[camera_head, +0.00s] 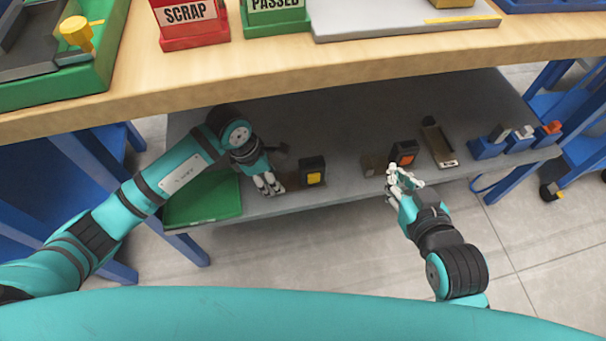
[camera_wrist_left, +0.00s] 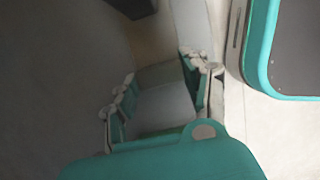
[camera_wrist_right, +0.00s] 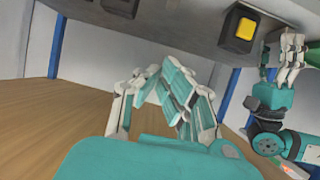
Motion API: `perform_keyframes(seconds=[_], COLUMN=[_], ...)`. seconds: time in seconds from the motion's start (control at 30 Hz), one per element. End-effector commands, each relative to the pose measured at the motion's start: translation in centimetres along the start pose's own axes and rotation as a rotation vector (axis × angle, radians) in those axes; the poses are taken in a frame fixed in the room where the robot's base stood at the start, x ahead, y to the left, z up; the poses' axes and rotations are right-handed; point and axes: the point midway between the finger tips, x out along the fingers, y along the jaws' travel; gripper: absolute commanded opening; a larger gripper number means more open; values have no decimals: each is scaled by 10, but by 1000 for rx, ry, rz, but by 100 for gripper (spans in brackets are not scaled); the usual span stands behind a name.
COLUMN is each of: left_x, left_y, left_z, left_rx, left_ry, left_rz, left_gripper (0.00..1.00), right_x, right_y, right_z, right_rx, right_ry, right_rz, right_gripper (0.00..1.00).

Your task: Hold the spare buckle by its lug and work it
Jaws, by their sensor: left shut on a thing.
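A buckle with a yellow button (camera_head: 313,171) stands near the shelf's front edge. My left gripper (camera_head: 270,186) is just left of it, shut on its brownish lug; the contact is mostly hidden by the fingers. The right wrist view shows the yellow button (camera_wrist_right: 244,29) beside the left fingers. The left wrist view shows my left fingers (camera_wrist_left: 160,85) with a gap between them. A second buckle with an orange button (camera_head: 404,153) stands to the right, with a brown lug (camera_head: 373,165) at its left. My right gripper (camera_head: 397,172) is just in front of it, its fingertips together and seemingly empty.
A green mat (camera_head: 205,200) lies at the left of the grey shelf (camera_head: 330,130). The wooden tabletop (camera_head: 300,65) overhangs the shelf, with red SCRAP (camera_head: 190,30) and green PASSED (camera_head: 275,20) bins.

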Motion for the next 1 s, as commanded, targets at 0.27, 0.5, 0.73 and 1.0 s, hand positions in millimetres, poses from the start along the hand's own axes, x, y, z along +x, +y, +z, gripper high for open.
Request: perform_keyframes(seconds=[0.27,0.5,0.73,1.0], left_x=[1,1,1,1], left_y=[-1,-1,-1,-1], left_z=[-2,-2,-2,-2], left_rx=[0,0,0,0], left_ry=[6,7,7,7], left_rz=[-3,-3,-3,-3], left_gripper=[0,0,0,0], right_x=[0,0,3,19], right_y=[0,0,-8,-76], right_z=[0,0,10,77], right_rx=[0,0,64,590], right_ry=[0,-1,-17,-166], right_rz=[0,0,-19,-129], right_gripper=[0,0,0,0])
